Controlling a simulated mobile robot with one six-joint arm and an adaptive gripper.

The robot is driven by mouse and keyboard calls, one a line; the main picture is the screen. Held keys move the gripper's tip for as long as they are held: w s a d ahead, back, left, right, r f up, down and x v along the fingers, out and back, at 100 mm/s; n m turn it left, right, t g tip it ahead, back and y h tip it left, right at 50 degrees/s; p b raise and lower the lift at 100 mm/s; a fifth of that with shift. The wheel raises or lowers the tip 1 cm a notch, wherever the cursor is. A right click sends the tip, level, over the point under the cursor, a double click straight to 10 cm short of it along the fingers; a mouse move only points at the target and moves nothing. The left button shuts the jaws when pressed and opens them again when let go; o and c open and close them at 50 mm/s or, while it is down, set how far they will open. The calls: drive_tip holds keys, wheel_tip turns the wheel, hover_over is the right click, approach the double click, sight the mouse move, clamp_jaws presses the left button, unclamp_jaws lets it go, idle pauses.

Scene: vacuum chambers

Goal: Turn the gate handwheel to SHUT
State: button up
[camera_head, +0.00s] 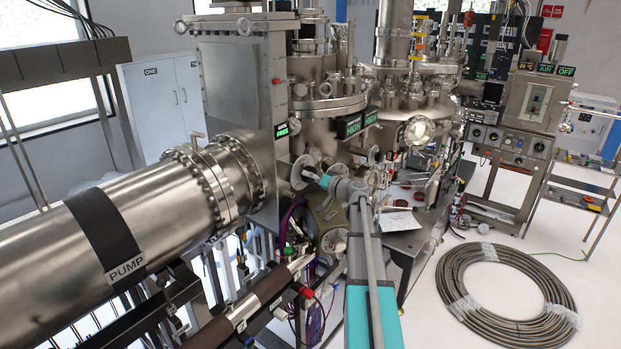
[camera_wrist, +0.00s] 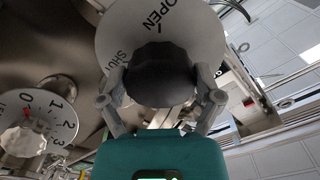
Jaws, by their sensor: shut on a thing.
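The gate handwheel is a black lobed knob (camera_wrist: 160,75) in front of a pale round plate (camera_wrist: 202,35) lettered OPEN and SHUT, in the wrist view. OPEN is at the top and SHUT at the upper left of the knob. My gripper (camera_wrist: 159,98) is shut on the knob, with one grey finger on each side of it. In the head view my gripper (camera_head: 311,174) reaches a pale disc (camera_head: 298,170) below the tall gate housing (camera_head: 238,85). The knob itself is mostly hidden there.
The PUMP pipe (camera_head: 120,245) runs left of my arm. A hose coil (camera_head: 540,290) lies on the floor at right.

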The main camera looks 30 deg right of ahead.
drive_tip(key=shift+m, duration=0.4)
drive_tip(key=shift+s, duration=0.1)
drive_tip(key=o, duration=0.9)
drive_tip(key=shift+f, duration=0.1)
drive_tip(key=shift+s, duration=0.1)
drive_tip(key=v, duration=1.1)
drive_tip(key=shift+s+d, duration=0.2)
drive_tip(key=shift+s, duration=0.15)
